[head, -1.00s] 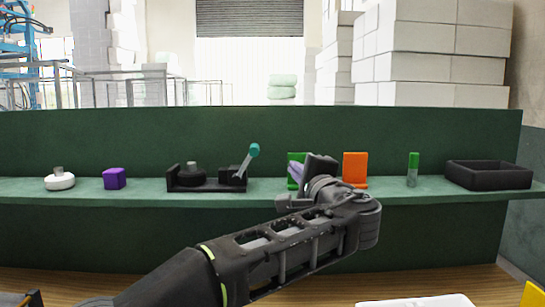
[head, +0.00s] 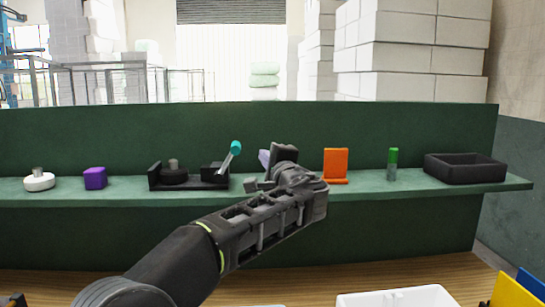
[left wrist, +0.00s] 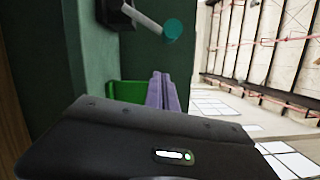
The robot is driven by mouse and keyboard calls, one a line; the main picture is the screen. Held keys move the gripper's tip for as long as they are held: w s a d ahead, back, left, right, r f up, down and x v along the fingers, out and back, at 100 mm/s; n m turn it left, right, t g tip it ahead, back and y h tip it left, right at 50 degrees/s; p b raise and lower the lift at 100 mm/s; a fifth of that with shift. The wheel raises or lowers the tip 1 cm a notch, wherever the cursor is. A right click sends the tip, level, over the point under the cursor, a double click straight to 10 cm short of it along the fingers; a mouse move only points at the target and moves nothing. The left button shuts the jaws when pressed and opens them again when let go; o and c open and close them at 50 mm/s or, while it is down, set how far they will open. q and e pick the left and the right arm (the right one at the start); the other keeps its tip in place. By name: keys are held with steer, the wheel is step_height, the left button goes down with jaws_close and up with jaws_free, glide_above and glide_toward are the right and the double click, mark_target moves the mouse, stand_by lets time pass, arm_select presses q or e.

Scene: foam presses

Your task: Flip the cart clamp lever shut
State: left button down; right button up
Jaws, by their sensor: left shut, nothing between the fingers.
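The cart clamp is a black base (head: 190,184) on the green shelf. Its grey lever (head: 227,161) stands up, tilted to the right, with a teal knob (head: 236,146) on top. In the left wrist view the lever (left wrist: 146,19) and teal knob (left wrist: 173,29) show at the top. My left gripper (head: 264,158) has its lavender fingers together and empty, just right of the lever and apart from it. The shut fingers show in the left wrist view (left wrist: 163,88), below the knob. My right gripper is not in view.
Along the shelf (head: 405,188) stand a white round part (head: 39,182), a purple block (head: 95,179), an orange bracket (head: 336,164), a green-capped cylinder (head: 392,163) and a black tray (head: 464,181). A green piece (left wrist: 124,91) is beside my fingers. A green panel (head: 120,135) rises behind.

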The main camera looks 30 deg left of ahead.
mark_target(235, 145)
arm_select(q)
steer(key=a, duration=0.1)
steer(key=s+a, duration=0.1)
steer(key=a+p, duration=0.1)
steer(key=a, duration=0.1)
steer(key=shift+s+r, duration=0.3)
steer(key=shift+r, duration=0.1)
steer(key=n, duration=0.1)
steer(key=s+a+r+n+b, duration=0.2)
steer(key=n, duration=0.1)
steer(key=shift+a+r+g+h, duration=0.15)
steer(key=shift+a+g+h, duration=0.1)
steer(key=shift+g+h, duration=0.15)
steer(key=s+a+n+h+b, duration=0.1)
steer(key=s+a+n+b, duration=0.2)
steer(key=s+a+n, duration=0.2)
steer(key=shift+a+r+n+h, duration=0.4)
steer(key=shift+a+n, duration=0.1)
steer(key=shift+a, duration=0.3)
